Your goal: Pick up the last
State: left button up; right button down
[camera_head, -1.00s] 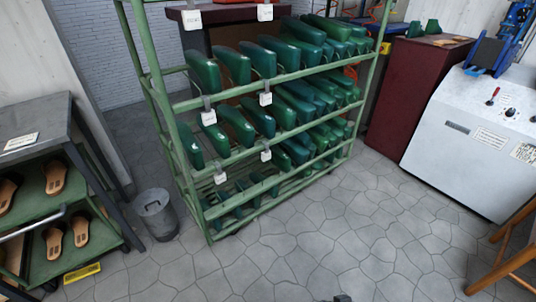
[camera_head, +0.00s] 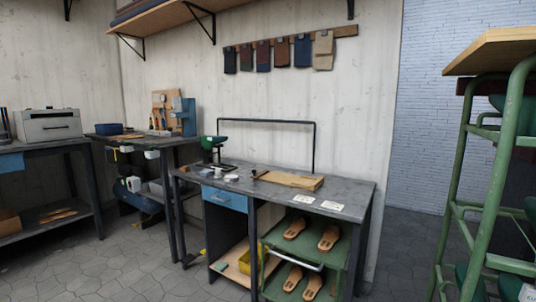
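A dark green last (camera_head: 214,142) sits raised on a small dark stand at the back left of the grey workbench (camera_head: 345,190). More green lasts (camera_head: 510,286) show only in part on the green rack (camera_head: 523,100), cut off by the right edge. I cannot tell which of them the task means. Neither of my grippers is in view.
Sandals (camera_head: 329,238) lie on green shelves under the workbench, with a yellow bin (camera_head: 244,262) beside them. A wooden tray (camera_head: 290,180) lies on the bench top. A tool bench (camera_head: 150,142) and a grey machine (camera_head: 48,124) stand left. The floor in front is clear.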

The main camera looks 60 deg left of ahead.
aim_at(208, 142)
jog(key=u, duration=2.45)
